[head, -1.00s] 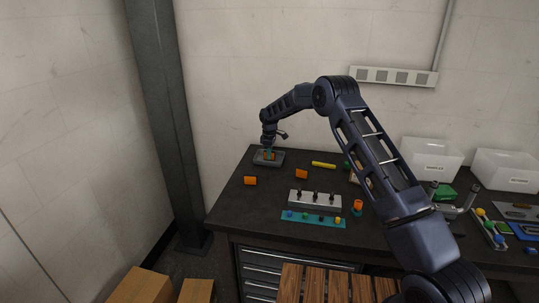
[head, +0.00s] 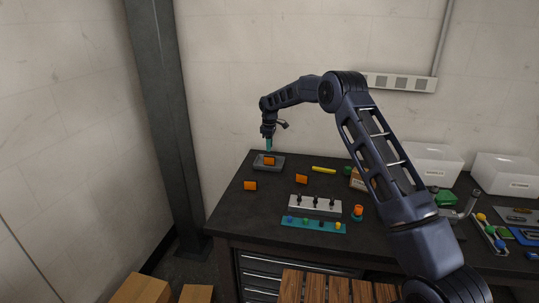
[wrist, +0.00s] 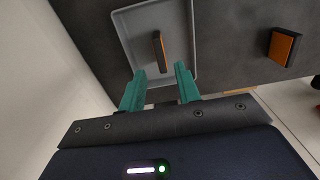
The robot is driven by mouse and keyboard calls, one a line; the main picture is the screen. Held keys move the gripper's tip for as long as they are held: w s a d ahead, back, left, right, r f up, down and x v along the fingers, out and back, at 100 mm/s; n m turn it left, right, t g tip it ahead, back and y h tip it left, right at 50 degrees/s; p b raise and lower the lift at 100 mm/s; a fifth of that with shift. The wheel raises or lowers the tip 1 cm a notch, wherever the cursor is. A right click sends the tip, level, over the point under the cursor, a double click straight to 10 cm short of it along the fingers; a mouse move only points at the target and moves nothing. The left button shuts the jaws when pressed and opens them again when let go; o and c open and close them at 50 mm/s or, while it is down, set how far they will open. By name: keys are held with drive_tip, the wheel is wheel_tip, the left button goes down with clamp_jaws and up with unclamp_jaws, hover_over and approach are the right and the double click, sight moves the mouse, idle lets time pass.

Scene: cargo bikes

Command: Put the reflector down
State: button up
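An orange reflector (head: 269,161) with a dark edge stands in a shallow grey tray (head: 279,167) at the far left corner of the bench. In the wrist view the reflector (wrist: 159,51) shows edge-on inside the tray (wrist: 183,12). My gripper (head: 268,149) is above the tray, and its teal fingers (wrist: 157,78) are spread apart with nothing between them. The reflector lies beyond the fingertips, apart from them.
Two more orange reflectors (head: 250,185) (head: 301,179) stand on the dark bench near the tray. A yellow stick (head: 323,170), a grey block with black pegs (head: 315,205) and a teal strip (head: 313,225) lie further right. The wall is close behind the tray.

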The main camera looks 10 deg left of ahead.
drive_tip(key=shift+r, duration=1.95)
drive_tip(key=shift+r, duration=0.1)
drive_tip(key=s+d+r+m+t, duration=0.1)
drive_tip(key=s+d+r+m, duration=0.15)
drive_tip(key=d+r, duration=0.6)
drive_tip(key=s+d+r+m, duration=0.2)
drive_tip(key=s+d+r, duration=0.1)
drive_tip(key=d+r, duration=0.55)
drive_tip(key=s+d+r+m+t, duration=0.1)
drive_tip(key=s+d+r+m, duration=0.1)
drive_tip(key=s+d+r, duration=0.45)
drive_tip(key=s+d+r+m, duration=0.2)
drive_tip(key=s+d, duration=0.2)
drive_tip(key=d, duration=0.5)
drive_tip(key=s+d+r+m+t, duration=0.1)
drive_tip(key=s+d+m, duration=0.4)
drive_tip(key=s+d, duration=1)
drive_tip(key=s+d+f+m, duration=0.2)
drive_tip(key=s+f, duration=0.1)
drive_tip(key=s, duration=0.6)
drive_tip(key=s+d+f+m+t, duration=0.1)
drive_tip(key=s+d+f+m, duration=0.1)
drive_tip(key=s, duration=0.8)
drive_tip(key=shift+s+d+f+t, duration=0.3)
drive_tip(key=shift+d+f, duration=0.45)
drive_tip(key=shift+f, duration=0.15)
drive_tip(key=shift+m, duration=0.25)
